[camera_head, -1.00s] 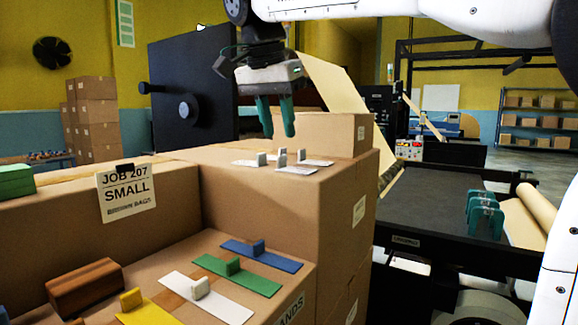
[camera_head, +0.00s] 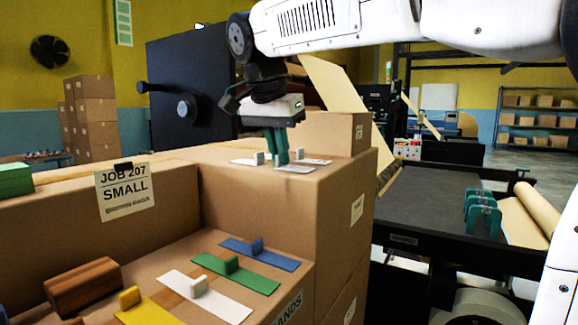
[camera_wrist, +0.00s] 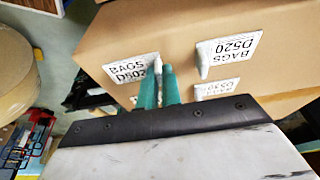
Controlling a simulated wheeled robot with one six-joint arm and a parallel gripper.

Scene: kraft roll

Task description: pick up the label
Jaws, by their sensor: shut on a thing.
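My gripper (camera_head: 277,157) points down over the top of a cardboard box. Its green fingers (camera_wrist: 160,88) are closed around the small upright tab of a white label marked BAGS D502 (camera_wrist: 125,70). In the head view this appears to be the front label (camera_head: 296,169), at or just above the box top; any gap is too small to tell. Another white label marked D520 (camera_wrist: 230,50) and one marked D530 (camera_wrist: 217,89) lie close by. A further label is mostly hidden behind the fingers.
A lower box in front carries blue (camera_head: 260,254), green (camera_head: 236,273), white (camera_head: 205,296) and yellow (camera_head: 150,312) tabbed strips and a wooden block (camera_head: 88,287). A JOB 207 SMALL sign (camera_head: 125,191) hangs at left. A dark conveyor bed (camera_head: 425,200) stands at right.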

